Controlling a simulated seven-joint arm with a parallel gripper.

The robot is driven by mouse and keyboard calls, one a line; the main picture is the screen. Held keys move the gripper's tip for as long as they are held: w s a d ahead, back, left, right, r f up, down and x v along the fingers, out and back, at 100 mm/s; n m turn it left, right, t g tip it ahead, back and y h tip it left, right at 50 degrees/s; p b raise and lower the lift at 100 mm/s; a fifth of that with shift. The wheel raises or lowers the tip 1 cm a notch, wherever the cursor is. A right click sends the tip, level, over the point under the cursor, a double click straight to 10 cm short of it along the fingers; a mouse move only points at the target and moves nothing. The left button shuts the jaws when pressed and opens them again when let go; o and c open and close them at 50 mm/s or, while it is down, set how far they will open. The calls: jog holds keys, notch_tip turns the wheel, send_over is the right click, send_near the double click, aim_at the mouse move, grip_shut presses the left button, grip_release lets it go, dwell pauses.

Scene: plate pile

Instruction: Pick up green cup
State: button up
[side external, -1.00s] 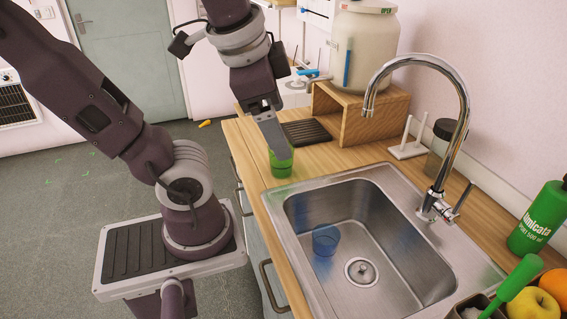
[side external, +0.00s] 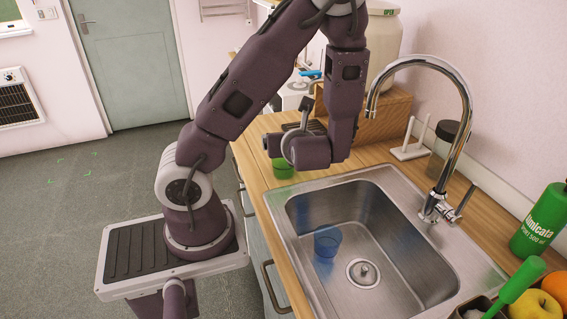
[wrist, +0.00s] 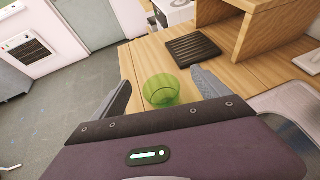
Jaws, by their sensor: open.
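The green cup (side external: 284,170) is translucent and stands upright on the wooden counter left of the sink's far corner. In the side view its upper right part is hidden by my wrist. In the wrist view the green cup (wrist: 160,92) lies ahead, between the lines of the two fingers of my gripper (wrist: 160,78). The fingers are apart with nothing held. I cannot tell how far the fingers are from the cup.
The steel sink (side external: 300,270) with a blue cup (side external: 327,241) in it is on the right, under a tall faucet (side external: 465,120). A wooden box stand (side external: 385,118) and a dark ribbed mat (wrist: 193,49) are behind the cup. Counter around the cup is clear.

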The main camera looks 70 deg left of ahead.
notch_tip(320, 180, down, 5)
jog(key=shift+a+f, duration=0.1)
jog(key=shift+a, duration=0.05)
jog(key=x, duration=0.6)
jog(key=shift+s+a+f, duration=0.15)
jog(key=shift+a+f, duration=0.1)
jog(key=shift+a, duration=0.05)
jog(key=c, duration=1.4)
